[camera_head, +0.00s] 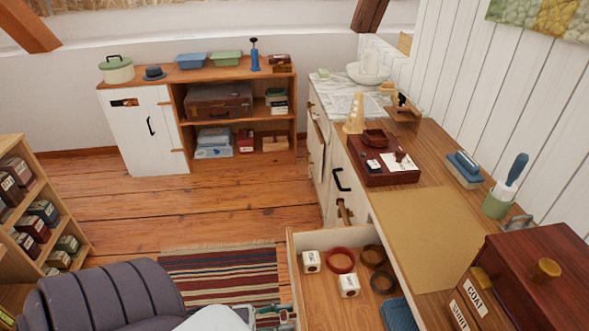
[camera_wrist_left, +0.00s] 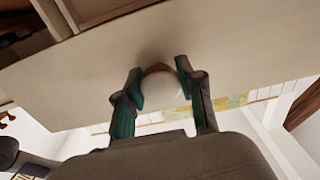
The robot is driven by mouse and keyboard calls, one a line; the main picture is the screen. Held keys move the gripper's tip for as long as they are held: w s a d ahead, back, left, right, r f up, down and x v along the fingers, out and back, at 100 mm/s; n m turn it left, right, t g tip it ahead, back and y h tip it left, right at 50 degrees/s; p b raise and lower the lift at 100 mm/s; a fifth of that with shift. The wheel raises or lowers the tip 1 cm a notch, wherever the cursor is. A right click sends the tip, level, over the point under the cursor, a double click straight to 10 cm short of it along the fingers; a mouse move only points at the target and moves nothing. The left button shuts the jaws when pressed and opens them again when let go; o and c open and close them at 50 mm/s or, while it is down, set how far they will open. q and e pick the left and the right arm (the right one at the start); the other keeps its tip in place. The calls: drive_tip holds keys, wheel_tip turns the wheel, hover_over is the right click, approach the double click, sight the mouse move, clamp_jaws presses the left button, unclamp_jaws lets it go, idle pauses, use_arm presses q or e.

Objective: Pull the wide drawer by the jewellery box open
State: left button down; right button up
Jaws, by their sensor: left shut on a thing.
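A wide drawer (camera_head: 291,262) stands open from the wooden counter at the lower middle of the head view. It holds small white boxes (camera_head: 349,285), red and brown rings (camera_head: 340,260) and a blue item (camera_head: 398,315). In the left wrist view its pale front (camera_wrist_left: 95,85) fills the picture, with a round white knob (camera_wrist_left: 161,91) on it. My left gripper (camera_head: 274,318) is at the drawer's front, its fingers (camera_wrist_left: 161,88) shut on both sides of the knob. A dark red box with small items (camera_head: 390,176) stands on the counter. My right gripper is out of view.
A brown box with a brass knob (camera_head: 530,260) and a tan mat (camera_head: 428,238) are on the counter. A grey padded chair (camera_head: 100,297) and a striped rug (camera_head: 220,275) lie left of the drawer. Wooden floor (camera_head: 240,205) is clear beyond.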

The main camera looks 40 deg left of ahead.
use_arm(q)
drive_tip(key=shift+s+a, duration=0.1)
drive_tip(key=c, duration=0.7)
unclamp_jaws()
drive_tip(key=shift+s+a, duration=0.1)
drive_tip(key=shift+s, duration=0.05)
drive_tip(key=v, duration=1.1)
drive_tip(key=shift+s+a, duration=0.25)
